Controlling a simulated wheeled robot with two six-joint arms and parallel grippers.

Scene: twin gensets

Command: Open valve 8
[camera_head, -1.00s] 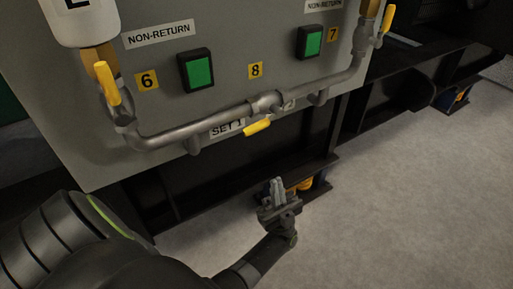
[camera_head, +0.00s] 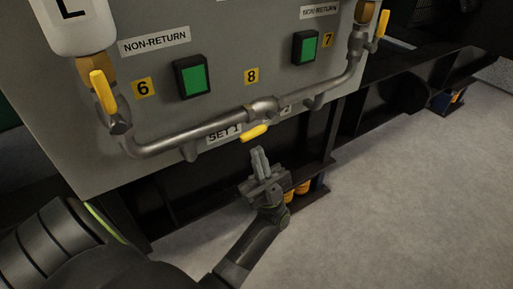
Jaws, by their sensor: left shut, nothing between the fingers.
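Valve 8 sits in the middle of the lower grey pipe, under the yellow label 8 (camera_head: 251,76). Its metal body (camera_head: 264,107) is on the pipe and its yellow handle (camera_head: 254,133) hangs just below, pointing left and slightly down. My left gripper (camera_head: 259,152) is just below the handle, its fingers pointing up and closed together with nothing between them. In the picture a small gap shows between fingertips and handle; I cannot tell the depth between them. My right gripper is not in view.
Valve 6's yellow handle (camera_head: 103,91) is at left, valve 7's (camera_head: 383,23) at upper right. Green buttons (camera_head: 192,77) and (camera_head: 304,47) are on the grey panel. A black frame (camera_head: 300,150) runs below the panel. The floor (camera_head: 400,200) at right is clear.

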